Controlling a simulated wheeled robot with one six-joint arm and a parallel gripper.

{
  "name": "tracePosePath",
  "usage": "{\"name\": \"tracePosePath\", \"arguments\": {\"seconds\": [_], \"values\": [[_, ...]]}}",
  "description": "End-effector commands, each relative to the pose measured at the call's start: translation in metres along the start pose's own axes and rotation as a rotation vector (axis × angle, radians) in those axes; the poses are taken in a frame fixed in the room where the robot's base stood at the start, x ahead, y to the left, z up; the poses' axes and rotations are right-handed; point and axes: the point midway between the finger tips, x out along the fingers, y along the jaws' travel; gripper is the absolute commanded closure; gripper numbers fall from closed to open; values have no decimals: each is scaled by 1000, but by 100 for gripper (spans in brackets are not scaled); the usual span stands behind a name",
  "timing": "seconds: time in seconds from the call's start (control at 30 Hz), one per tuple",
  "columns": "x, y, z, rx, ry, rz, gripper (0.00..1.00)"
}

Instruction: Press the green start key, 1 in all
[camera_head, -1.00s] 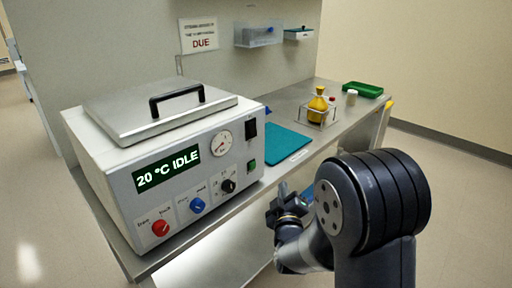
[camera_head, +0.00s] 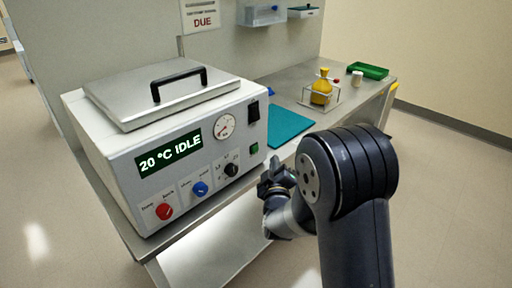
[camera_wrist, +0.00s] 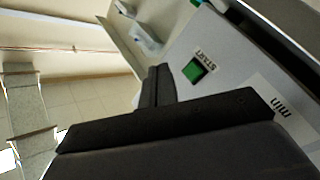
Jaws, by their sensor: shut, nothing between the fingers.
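The green start key (camera_head: 254,148) is a small square on the right part of the white bath unit's front panel. In the wrist view the green key (camera_wrist: 194,72) shows close up, with a label reading START beside it. My gripper (camera_head: 274,172) is in front of the panel's right end, to the right of and a little below the key in the head view. Its dark fingers (camera_wrist: 155,92) are shut and empty and appear apart from the key. The exact gap to the panel is hard to tell.
The bath unit (camera_head: 120,152) shows "20 °C IDLE", with a red knob (camera_head: 164,211), a blue knob (camera_head: 200,188), a black knob (camera_head: 231,169) and a black switch (camera_head: 253,111). A teal mat (camera_head: 290,124), a yellow flask (camera_head: 321,92) and a green tray (camera_head: 370,71) are on the bench behind.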

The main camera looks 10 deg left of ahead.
Motion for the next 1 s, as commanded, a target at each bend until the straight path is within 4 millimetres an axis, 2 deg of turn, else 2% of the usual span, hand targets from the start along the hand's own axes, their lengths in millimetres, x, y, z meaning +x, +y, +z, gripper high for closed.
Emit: {"name": "tracePosePath", "arguments": {"seconds": [0.1,0.4,1.0], "values": [[12,-8,-11,0,1,-1,100],[30,-22,-21,0,0,-1,100],[32,-24,-23,0,-1,0,100]]}}
